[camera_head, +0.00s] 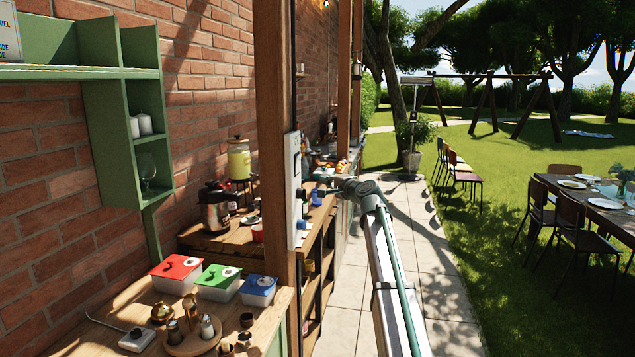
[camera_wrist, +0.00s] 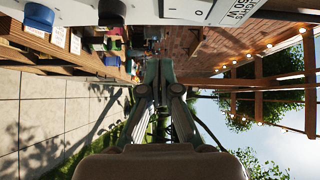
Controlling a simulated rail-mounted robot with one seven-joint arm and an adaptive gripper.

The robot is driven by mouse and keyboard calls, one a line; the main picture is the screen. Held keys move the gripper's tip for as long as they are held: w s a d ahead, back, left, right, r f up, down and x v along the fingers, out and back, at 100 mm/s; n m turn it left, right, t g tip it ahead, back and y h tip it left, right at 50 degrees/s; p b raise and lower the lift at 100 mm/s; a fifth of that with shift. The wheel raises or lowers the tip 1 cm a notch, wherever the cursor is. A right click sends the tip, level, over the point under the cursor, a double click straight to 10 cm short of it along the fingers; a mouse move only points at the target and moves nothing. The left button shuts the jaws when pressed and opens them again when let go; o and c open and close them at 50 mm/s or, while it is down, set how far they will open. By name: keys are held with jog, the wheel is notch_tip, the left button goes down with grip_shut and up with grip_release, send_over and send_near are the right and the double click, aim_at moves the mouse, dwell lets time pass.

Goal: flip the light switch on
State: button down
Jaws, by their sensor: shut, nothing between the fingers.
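A white switch panel (camera_head: 293,160) is mounted on the wooden post. In the wrist view the panel (camera_wrist: 190,10) runs along the top edge, with printed text that includes "LIGHTS" at its right. A dark, lever-like part (camera_wrist: 112,12) stands out from the panel; I cannot tell its on or off position. My gripper (camera_head: 318,190) is beside the panel, pointing left at it. In the wrist view my gripper (camera_wrist: 158,65) has its fingers together and empty, below the panel in the picture. Whether the fingertips touch the panel is not clear.
The wooden post (camera_head: 275,120) bears the panel. Left of it is a counter with red (camera_head: 177,272), green (camera_head: 218,281) and blue (camera_head: 258,289) lidded boxes. Shelves with items stand behind the post. The paved path (camera_head: 430,270) to the right is clear.

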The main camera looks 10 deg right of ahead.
jog(key=shift+v, duration=1.45)
jog(key=shift+a+f, duration=0.1)
jog(key=shift+f, duration=0.15)
jog(key=s+a+f+n+g+h, duration=0.1)
jog(key=s+a+f+n+g, duration=0.2)
jog(key=s+f, duration=1.05)
jog(key=s+a+f+n+g+h, duration=0.1)
jog(key=s+f+n+g, duration=0.3)
jog(key=f, duration=1.9)
jog(key=s+a+f+n+g+h, duration=0.15)
jog(key=s+f+g, duration=0.5)
jog(key=f, duration=1.15)
jog(key=s+a+f+n+g, duration=0.1)
jog(key=s+a+f+g, duration=0.1)
jog(key=s+f, duration=0.75)
jog(key=s+a+f+n+g, duration=0.15)
jog(key=s+f, duration=0.45)
jog(key=s, duration=0.6)
jog(key=s+a+f+n+g+h, duration=0.1)
jog(key=s+f+g, duration=0.2)
jog(key=s, duration=1.2)
jog(key=s+f+n+g+h, duration=0.1)
jog(key=s+f+g, duration=0.2)
jog(key=s+f, duration=0.4)
jog(key=s, duration=0.9)
jog(key=shift+a+n, duration=0.3)
jog(key=shift+a, duration=0.1)
jog(key=shift+s+h, duration=0.1)
jog(key=shift+h, duration=0.15)
